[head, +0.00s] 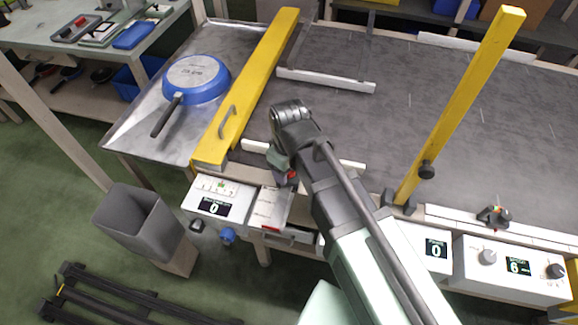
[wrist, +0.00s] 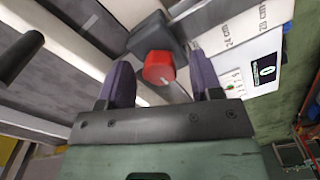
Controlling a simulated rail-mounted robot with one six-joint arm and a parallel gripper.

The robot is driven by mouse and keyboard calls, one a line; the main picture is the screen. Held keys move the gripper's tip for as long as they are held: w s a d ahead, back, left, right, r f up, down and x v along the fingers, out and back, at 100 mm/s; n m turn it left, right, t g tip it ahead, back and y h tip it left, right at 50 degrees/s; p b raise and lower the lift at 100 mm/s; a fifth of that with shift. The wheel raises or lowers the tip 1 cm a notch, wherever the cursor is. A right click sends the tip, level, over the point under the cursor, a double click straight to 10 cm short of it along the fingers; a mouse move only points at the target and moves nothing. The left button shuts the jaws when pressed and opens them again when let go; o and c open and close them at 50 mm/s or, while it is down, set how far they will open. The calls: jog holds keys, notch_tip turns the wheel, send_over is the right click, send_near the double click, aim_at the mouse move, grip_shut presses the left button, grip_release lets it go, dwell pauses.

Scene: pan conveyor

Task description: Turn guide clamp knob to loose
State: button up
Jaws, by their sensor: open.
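My gripper (head: 281,165) is low over the front edge of the conveyor table, seen partly from behind my arm. In the wrist view its two dark purple fingers (wrist: 160,64) are apart with nothing held. A red knob (wrist: 158,68) on a dark block (wrist: 160,36) shows in the gap between the fingers. I take it to be the guide clamp knob. Whether the fingers touch it is not clear. A bit of red in the head view (head: 292,174) beside the gripper seems to be the same knob, mostly hidden. A pale strip marked 24 cm and 28 cm (wrist: 240,25) runs beside it.
A blue pan (head: 196,80) lies upside down at left. A control panel (head: 213,200) sits close to my gripper. A grey bin (head: 145,220) stands below.

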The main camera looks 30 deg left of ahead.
notch_tip(320, 180, up, 11)
jog(key=p, duration=1)
jog(key=shift+p, duration=0.4)
jog(key=shift+f, duration=0.1)
